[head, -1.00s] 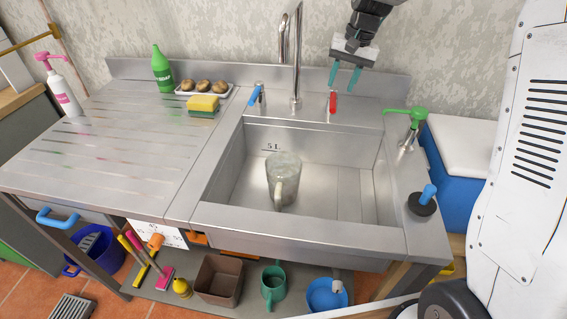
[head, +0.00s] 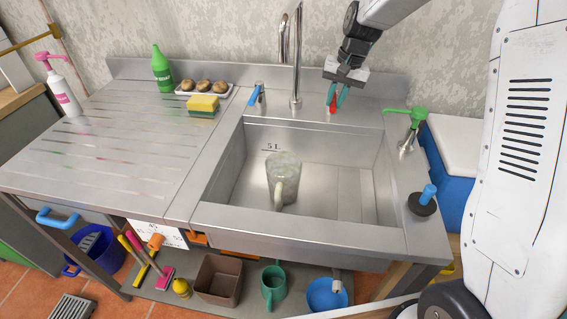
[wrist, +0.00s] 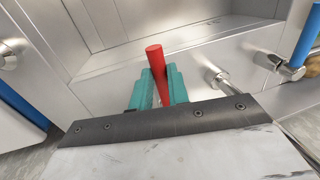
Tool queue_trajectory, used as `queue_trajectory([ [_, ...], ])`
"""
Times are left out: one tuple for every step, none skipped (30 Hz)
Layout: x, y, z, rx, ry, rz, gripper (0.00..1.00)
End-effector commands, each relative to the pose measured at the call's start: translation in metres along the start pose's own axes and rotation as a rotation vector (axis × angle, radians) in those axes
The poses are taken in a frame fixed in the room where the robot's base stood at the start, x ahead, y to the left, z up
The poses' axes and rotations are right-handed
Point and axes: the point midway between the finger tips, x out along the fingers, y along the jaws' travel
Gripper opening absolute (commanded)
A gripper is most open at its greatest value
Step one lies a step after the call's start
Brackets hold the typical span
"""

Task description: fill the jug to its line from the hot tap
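The clear jug (head: 284,172) stands upright in the steel sink, its handle towards the front. I cannot make out its line or any water in it. The tall steel tap (head: 297,60) rises behind the sink, and no stream shows from its spout. The red tap lever (head: 332,103) is on the right of the tap, the blue lever (head: 257,94) on the left. My gripper (head: 338,97) is at the red lever. In the wrist view, the teal fingers of my gripper (wrist: 159,88) are closed on both sides of the red lever (wrist: 156,60).
The sink (head: 335,160) has a "5 L" mark on its back wall. A sponge (head: 203,105), a tray of brown items and a green bottle (head: 162,70) are at the back left. The drainboard is mostly clear.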

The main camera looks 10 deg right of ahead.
Motion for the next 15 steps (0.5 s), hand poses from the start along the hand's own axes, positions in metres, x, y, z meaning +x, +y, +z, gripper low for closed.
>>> queue_trajectory([
  [-0.0002,-0.0003,-0.0001,0.0,0.0,0.0,0.04],
  [-0.0002,-0.0003,-0.0001,0.0,0.001,0.0,0.04],
  [-0.0003,-0.0004,-0.0001,0.0,0.001,0.0,0.04],
  [-0.0003,-0.0004,-0.0001,0.0,0.001,0.0,0.04],
  [-0.0003,-0.0004,-0.0001,0.0,0.001,0.0,0.04],
  [-0.0004,-0.0004,-0.0002,0.0,0.0,-0.001,0.04],
  [-0.0006,-0.0005,-0.0005,0.001,-0.002,-0.001,0.04],
  [-0.0009,-0.0006,-0.0011,0.002,-0.007,-0.001,0.04],
  [-0.0017,-0.0008,-0.0018,0.004,-0.021,-0.001,0.04],
  [-0.0025,-0.0009,-0.0024,0.007,-0.035,-0.001,0.04],
  [-0.0038,-0.0012,-0.0032,0.01,-0.051,-0.001,0.04],
  [-0.0056,-0.0016,-0.0041,0.015,-0.076,-0.001,0.04],
  [-0.0068,-0.0018,-0.0048,0.018,-0.095,0.0,0.04],
  [-0.008,-0.0021,-0.0054,0.022,-0.113,0.0,0.04],
  [-0.0097,-0.0026,-0.0061,0.027,-0.134,-0.001,0.04],
])
